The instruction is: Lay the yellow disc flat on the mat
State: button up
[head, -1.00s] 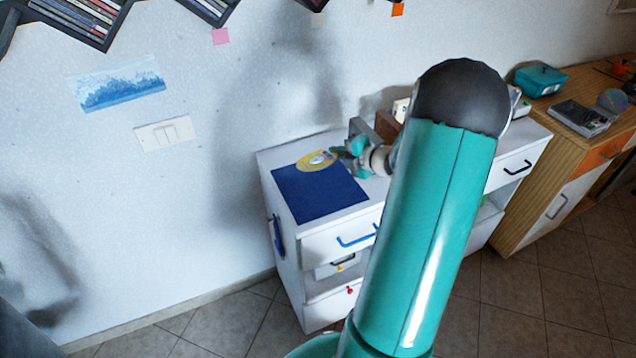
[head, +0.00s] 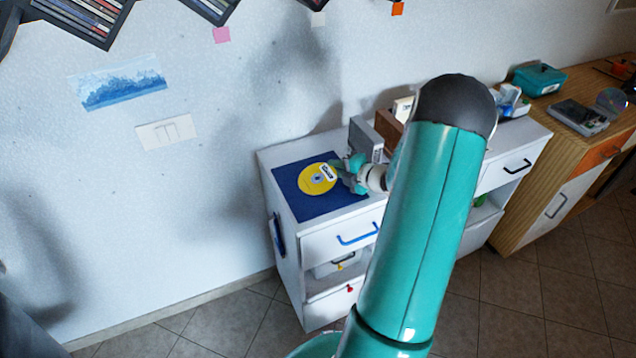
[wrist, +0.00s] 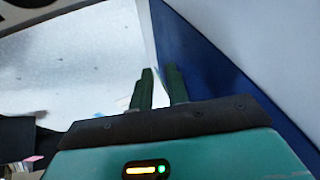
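The yellow disc (head: 317,178), with a white label on its right side, shows face up over the blue mat (head: 312,207). It looks flat, though I cannot tell whether all of it touches the mat. The mat lies on the white cabinet top. My gripper (head: 346,172) is at the disc's right edge. In the wrist view my gripper (wrist: 159,72) shows a narrow gap between its fingers, with nothing visible in it. The blue mat (wrist: 205,60) fills a band right of the fingers there; the disc is not visible.
A grey box (head: 364,138) and a brown holder (head: 389,127) stand right behind my gripper on the white cabinet (head: 291,257). A wall rises behind. A wooden cabinet (head: 530,200) stands at right. My arm hides part of the cabinet top.

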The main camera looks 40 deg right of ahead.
jog(key=shift+v, duration=4)
notch_tip(320, 180, up, 7)
jog(key=s, duration=0.2)
jog(key=shift+s, duration=0.4)
jog(key=shift+d, duration=0.1)
